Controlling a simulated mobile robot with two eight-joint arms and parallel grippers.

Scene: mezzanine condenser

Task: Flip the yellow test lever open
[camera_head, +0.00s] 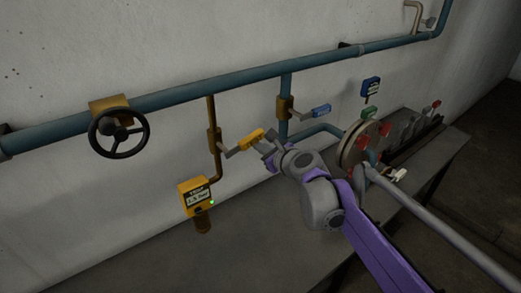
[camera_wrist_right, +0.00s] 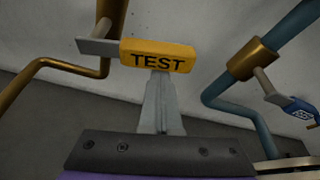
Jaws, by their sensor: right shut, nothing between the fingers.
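The yellow test lever (camera_head: 246,140) sticks out to the right from a brass valve (camera_head: 213,141) on a thin brass pipe. In the right wrist view the lever (camera_wrist_right: 158,56) lies nearly level, with the word TEST facing me. My right gripper (camera_head: 268,147) is shut and empty, just at the lever's right end in the head view. In the right wrist view the gripper's fingertips (camera_wrist_right: 161,76) are at the lower edge of the lever; I cannot tell whether they touch it. My left gripper is not in view.
A yellow gauge box (camera_head: 197,196) with a green light hangs below the lever. A blue lever (camera_head: 321,110) on another valve is close on the right. A black handwheel (camera_head: 119,133) is at the left. A round flange (camera_head: 361,146) with red parts stands right.

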